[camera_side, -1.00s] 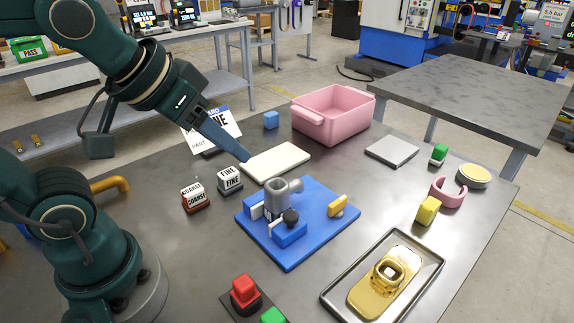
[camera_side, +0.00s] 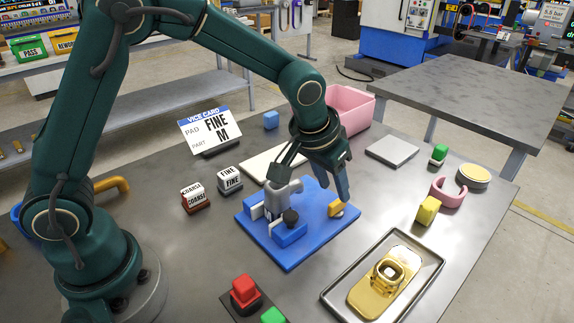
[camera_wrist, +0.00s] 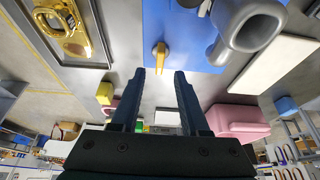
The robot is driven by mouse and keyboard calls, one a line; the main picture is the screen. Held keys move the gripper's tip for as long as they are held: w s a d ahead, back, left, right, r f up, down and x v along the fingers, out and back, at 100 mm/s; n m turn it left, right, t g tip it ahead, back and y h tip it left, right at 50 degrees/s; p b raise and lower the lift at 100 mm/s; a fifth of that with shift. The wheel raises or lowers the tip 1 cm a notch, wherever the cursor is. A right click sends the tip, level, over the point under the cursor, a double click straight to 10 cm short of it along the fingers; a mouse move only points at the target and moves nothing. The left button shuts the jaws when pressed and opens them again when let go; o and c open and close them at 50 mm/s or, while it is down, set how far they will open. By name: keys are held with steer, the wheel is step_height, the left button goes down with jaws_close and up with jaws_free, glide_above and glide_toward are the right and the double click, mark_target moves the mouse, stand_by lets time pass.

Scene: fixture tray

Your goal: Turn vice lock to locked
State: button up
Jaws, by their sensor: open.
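The vice is a blue plate (camera_side: 300,255) with blue jaw blocks (camera_side: 290,236) and a black knob (camera_side: 290,216). A grey pipe-like part (camera_side: 296,186) stands between its jaws. The yellow lock lever (camera_side: 336,210) is at the plate's right corner, partly behind a finger. My gripper (camera_side: 309,189) is open and empty above the plate, with one finger near the lever and the other by the grey part. In the wrist view, the lever (camera_wrist: 160,54) lies just beyond and between the fingertips of my gripper (camera_wrist: 160,74), with no clear contact.
A vice card (camera_side: 213,130) reading FINE and M stands behind two pads, FINE (camera_side: 229,180) and COARSE (camera_side: 195,197). A pink bin (camera_side: 352,108) is at the back. A tray (camera_side: 335,301) with a gold part and a red button (camera_side: 244,290) are in front.

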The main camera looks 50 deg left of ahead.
mark_target(338, 201)
steer(key=shift+x, duration=2.4)
steer(key=shift+r, duration=0.1)
jaws_close()
